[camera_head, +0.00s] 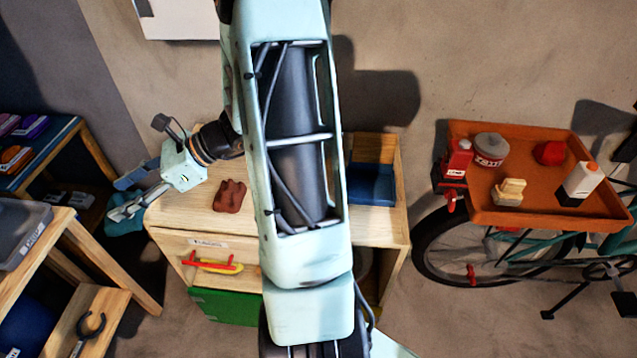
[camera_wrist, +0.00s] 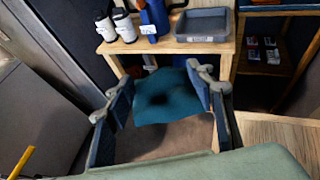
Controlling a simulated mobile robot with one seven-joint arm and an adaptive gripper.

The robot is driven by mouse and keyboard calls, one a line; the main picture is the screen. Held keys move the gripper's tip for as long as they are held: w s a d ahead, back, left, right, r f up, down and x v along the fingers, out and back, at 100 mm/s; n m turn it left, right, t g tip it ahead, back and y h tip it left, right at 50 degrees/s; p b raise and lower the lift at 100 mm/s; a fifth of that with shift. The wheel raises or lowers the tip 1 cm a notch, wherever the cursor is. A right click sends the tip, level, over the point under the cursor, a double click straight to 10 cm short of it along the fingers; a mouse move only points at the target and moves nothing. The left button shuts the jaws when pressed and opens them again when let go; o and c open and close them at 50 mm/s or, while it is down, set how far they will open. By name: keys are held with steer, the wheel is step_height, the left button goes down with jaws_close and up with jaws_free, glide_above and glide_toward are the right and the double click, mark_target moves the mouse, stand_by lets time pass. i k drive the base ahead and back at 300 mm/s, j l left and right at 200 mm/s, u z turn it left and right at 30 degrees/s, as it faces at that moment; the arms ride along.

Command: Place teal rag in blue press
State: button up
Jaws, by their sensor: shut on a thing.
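The teal rag (camera_head: 124,227) hangs from my gripper (camera_head: 122,200), just off the left side of the wooden cabinet (camera_head: 168,214). In the wrist view the rag (camera_wrist: 166,97) spreads between the two fingers of my gripper (camera_wrist: 160,88), which is shut on it. A blue box-like thing (camera_head: 371,184), perhaps the blue press, sits at the right end of the cabinet top. My arm hides its left part, so its full shape and opening cannot be told.
A wooden table with a grey tray (camera_head: 22,232) stands at left. An orange tray (camera_head: 535,200) with bottles and tins sits over a bicycle at right.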

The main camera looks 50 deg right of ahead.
mark_target(369, 186)
steer(key=k+l+u, duration=0.25)
steer(key=k+u, duration=0.15)
steer(key=k+l, duration=0.1)
steer(key=k, duration=0.2)
steer(key=k+l, duration=0.15)
steer(key=k, duration=0.15)
